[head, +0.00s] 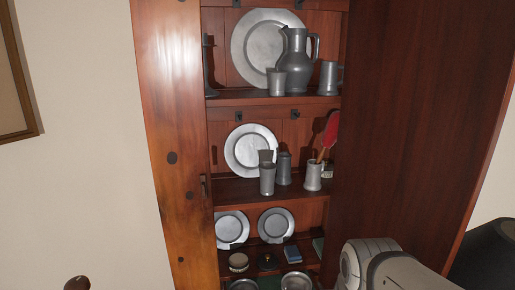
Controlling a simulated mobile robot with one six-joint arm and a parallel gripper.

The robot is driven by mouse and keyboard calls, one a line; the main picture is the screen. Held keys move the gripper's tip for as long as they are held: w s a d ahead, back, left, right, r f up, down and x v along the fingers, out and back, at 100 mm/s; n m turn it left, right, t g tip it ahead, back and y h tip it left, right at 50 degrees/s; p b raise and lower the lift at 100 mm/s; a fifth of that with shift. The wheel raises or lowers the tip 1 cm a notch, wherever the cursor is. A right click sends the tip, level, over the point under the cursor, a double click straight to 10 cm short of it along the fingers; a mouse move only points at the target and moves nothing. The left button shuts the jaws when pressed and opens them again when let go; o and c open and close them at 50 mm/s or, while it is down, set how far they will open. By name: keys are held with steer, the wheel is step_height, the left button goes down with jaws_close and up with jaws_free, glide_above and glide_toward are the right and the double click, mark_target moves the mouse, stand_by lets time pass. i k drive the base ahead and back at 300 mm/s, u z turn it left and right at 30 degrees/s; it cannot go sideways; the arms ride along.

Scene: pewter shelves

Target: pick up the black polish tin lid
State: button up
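I cannot make out the black polish tin lid for certain. On the lower shelf lies a small dark item (267,262) with a yellowish spot, too small to identify. To its left is a short round tin-like thing (238,262) with a pale side and darker top. My gripper is not in view; only a grey-white part of my arm shows at the bottom right, in front of the cupboard.
A blue box (292,254) lies right of the dark item. Behind stand two pewter plates (276,225). Higher shelves hold a pewter jug (296,62), mugs and a cup with a red-headed tool (331,130). The open wooden door (420,120) bounds the right side.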

mark_target(266, 262)
steer(key=u, duration=0.05)
steer(key=k, duration=1.35)
steer(key=u, duration=0.55)
steer(key=i, duration=1.35)
steer(key=z, duration=0.6)
